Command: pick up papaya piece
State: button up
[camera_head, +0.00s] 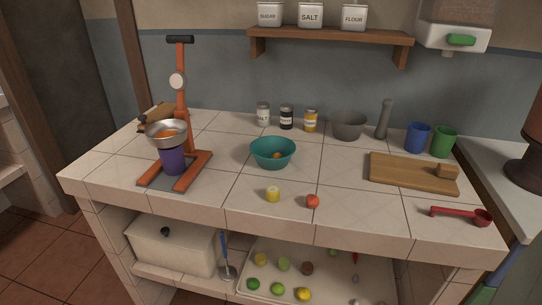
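I cannot tell for sure which thing is the papaya piece. A yellow, short cylinder-like piece (273,195) sits on the tiles in front of the bowl. A small red round piece (313,201) lies to its right near the counter's front edge. Orange content (167,134) also shows in the metal pan of the press. My gripper is not in view.
An orange press (183,110) with a purple cup (172,160) stands at left. Jars (286,117), a grey mortar (348,126) and blue and green cups (418,137) line the back. A cutting board (410,173) and red scoop (460,214) are at right. The front middle has free room.

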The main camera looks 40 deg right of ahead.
aim_at(313, 201)
jog(key=z, duration=1.2)
jog(key=k+l+z, duration=0.2)
jog(key=k+l, duration=0.2)
jog(key=l, duration=0.25)
jog(key=k+l+z, duration=0.1)
jog(key=l, duration=0.25)
jog(key=i, duration=0.9)
